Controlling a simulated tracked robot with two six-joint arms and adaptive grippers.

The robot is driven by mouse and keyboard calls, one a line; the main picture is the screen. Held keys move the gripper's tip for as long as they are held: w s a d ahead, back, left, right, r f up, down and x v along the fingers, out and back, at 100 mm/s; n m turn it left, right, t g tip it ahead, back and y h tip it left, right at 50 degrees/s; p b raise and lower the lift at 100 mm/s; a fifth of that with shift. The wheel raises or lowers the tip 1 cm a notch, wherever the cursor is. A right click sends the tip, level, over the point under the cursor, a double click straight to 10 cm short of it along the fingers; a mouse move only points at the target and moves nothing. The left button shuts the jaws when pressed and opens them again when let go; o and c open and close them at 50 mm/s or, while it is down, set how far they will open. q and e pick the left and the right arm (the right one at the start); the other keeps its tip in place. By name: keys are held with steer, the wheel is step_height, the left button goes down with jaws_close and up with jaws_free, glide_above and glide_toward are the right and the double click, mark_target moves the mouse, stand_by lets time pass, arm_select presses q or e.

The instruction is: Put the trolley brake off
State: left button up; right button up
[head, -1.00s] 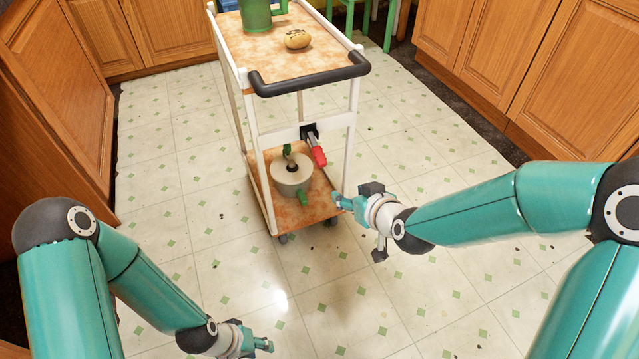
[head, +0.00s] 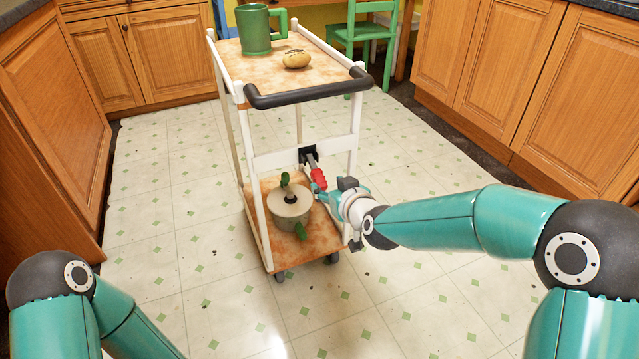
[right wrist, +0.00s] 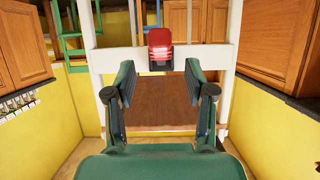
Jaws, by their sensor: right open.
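The trolley (head: 262,165) is a white frame with wood-look shelves. Its brake lever has a red grip (head: 319,178) on a grey rod, slanting down from a black mount (head: 308,155) on the front crossbar. My right gripper (head: 322,194) is just below and beside the red grip. In the right wrist view the right gripper (right wrist: 160,80) is open and empty. There the red grip (right wrist: 160,45) is ahead, centred above the gap between the fingers, not visibly touched. My left gripper is out of view; only its arm shows at lower left.
A lidded pot (head: 290,208) with green handles stands on the lower shelf, close to my right gripper. A green mug (head: 256,32) and a potato-like item (head: 296,59) sit on top. A black push handle (head: 308,90) overhangs the lever. Floor in front is clear.

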mark_target(321, 181)
steer(key=b+x, duration=0.1)
steer(key=x, duration=0.5)
steer(key=shift+w+a+f, duration=0.15)
steer(key=shift+w, duration=0.2)
jaws_close()
